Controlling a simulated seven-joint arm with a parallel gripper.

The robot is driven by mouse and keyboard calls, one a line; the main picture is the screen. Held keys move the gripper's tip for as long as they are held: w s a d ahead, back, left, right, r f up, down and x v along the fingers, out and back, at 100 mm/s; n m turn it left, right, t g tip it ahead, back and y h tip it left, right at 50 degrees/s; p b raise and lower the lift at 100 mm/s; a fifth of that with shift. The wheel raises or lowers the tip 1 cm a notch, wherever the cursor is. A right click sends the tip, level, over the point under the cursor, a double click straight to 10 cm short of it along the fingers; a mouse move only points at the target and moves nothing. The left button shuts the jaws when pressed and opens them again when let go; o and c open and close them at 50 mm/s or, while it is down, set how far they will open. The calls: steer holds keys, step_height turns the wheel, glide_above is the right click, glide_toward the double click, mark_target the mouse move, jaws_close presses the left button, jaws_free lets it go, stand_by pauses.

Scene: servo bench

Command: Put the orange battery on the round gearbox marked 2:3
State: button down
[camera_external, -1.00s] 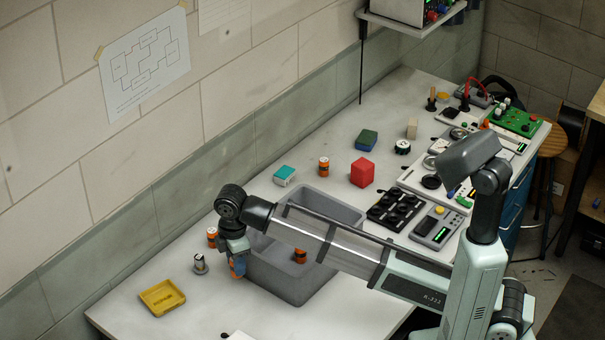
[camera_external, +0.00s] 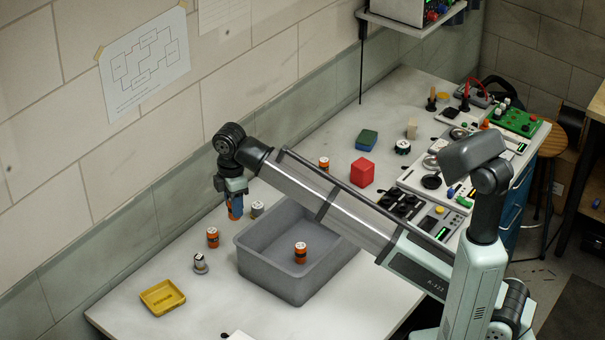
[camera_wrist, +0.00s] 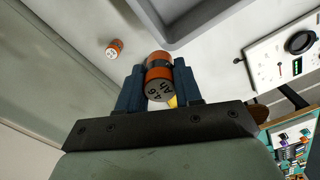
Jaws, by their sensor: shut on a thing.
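My gripper (camera_external: 235,206) is shut on an orange battery (camera_wrist: 159,65), which has a dark band and a grey end with dark print. A short grey round part (camera_external: 257,209) stands just right of my gripper. It may be a round gearbox, but no 2:3 mark is readable. A silver cylinder with a dark top (camera_external: 200,263) stands to the front left.
Another orange battery (camera_external: 212,237) stands left of the grey bin (camera_external: 300,290), one (camera_external: 300,252) stands in it, and one (camera_external: 324,164) is behind. A yellow tray (camera_external: 162,297) lies front left. A red block (camera_external: 362,172) and a black-and-white round part (camera_external: 402,147) are farther back.

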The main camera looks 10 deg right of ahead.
steer(key=w+d, duration=0.4)
steer(key=w, duration=0.7)
steer(key=w+d, duration=0.3)
steer(key=w, duration=0.7)
glide_toward(258, 205)
steer(key=shift+f, duration=2.45)
steer(key=shift+f, duration=0.15)
steer(key=c, duration=0.8)
jaws_free()
steer(key=shift+o, duration=0.2)
step_height(258, 205, up, 12)
